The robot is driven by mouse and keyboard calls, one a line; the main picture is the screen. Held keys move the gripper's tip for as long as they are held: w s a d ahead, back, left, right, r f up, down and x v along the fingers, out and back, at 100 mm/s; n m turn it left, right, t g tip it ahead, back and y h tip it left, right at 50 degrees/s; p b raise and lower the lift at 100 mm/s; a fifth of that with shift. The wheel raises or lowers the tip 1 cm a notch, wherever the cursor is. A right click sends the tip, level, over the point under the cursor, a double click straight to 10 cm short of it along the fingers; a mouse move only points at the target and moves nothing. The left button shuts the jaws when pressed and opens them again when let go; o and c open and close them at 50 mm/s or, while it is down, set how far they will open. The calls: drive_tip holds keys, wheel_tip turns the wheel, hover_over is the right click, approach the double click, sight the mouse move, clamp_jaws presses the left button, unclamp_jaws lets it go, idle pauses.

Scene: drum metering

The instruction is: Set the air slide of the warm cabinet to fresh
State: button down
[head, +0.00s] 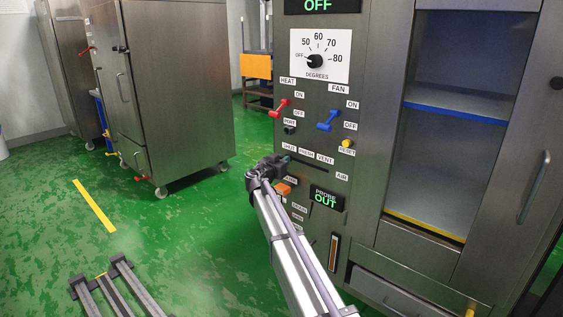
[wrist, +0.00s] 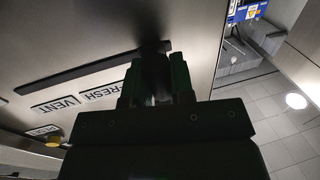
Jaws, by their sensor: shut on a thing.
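The warm cabinet's front panel (head: 350,110) carries the air slide's dark horizontal slot (head: 310,165), under the labels SHUT (head: 289,146), FRESH (head: 306,153) and VENT (head: 325,159). My gripper (head: 282,164) is at the slot's left end, below SHUT. In the wrist view the gripper (wrist: 154,84) is shut on the slide's dark knob (wrist: 153,62), largely hidden between the fingers. There the slot (wrist: 90,68) runs free to the left, past FRESH (wrist: 99,95) and VENT (wrist: 55,105). The SHUT label is hidden there.
Nearby are a red heat switch (head: 280,107), a blue fan switch (head: 327,120), a yellow reset button (head: 348,143) and an orange part (head: 283,189) just below my gripper. A PROBE OUT display (head: 327,198) is lower right. Another steel cabinet (head: 180,85) stands left.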

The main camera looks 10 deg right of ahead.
drive_tip(key=s+d, duration=0.2)
drive_tip(key=s, duration=0.1)
drive_tip(key=s+d, duration=0.2)
drive_tip(key=s, duration=0.1)
drive_tip(key=shift+d, duration=0.4)
drive_tip(key=c, duration=1)
unclamp_jaws()
approach(304, 162)
drive_tip(key=v, duration=0.5)
drive_tip(key=shift+s, duration=0.2)
